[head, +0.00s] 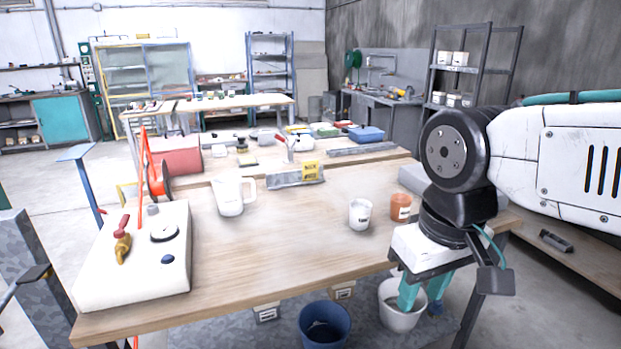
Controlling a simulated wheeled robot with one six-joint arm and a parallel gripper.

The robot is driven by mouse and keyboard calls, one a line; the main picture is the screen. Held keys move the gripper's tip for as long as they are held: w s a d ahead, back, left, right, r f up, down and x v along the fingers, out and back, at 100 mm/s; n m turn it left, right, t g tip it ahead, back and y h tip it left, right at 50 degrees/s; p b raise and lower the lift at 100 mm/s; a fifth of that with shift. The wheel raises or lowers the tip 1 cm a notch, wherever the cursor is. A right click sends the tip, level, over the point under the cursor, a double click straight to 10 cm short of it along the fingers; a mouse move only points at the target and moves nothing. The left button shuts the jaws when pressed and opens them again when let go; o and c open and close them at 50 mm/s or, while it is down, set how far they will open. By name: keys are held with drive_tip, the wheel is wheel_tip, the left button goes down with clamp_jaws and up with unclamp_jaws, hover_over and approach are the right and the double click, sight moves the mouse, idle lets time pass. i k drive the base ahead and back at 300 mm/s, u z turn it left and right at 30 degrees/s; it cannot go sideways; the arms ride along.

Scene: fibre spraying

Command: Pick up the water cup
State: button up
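A white cup with a small dark label (360,214) stands upright on the wooden worktable (290,250), near its right side. An orange cup with a pale label (400,207) stands just to its right. A white jug with a handle (231,196) stands farther left. The labels are too small to read, so I cannot tell which vessel is the water cup. My gripper (422,294) hangs at the table's front right, to the right of and lower in the picture than the cups. Its teal fingers point down, apart and with nothing visible between them.
A white machine box (135,270) with a red-and-brass valve fills the table's left end. A grey tray (296,178) lies behind the cups. A blue bucket (325,325) and a white bucket (398,318) are below the front edge. The table's middle front is clear.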

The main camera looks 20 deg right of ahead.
sight(400, 208)
drive_tip(key=u, duration=1.9)
drive_tip(key=k, duration=1.05)
drive_tip(key=z, duration=1.9)
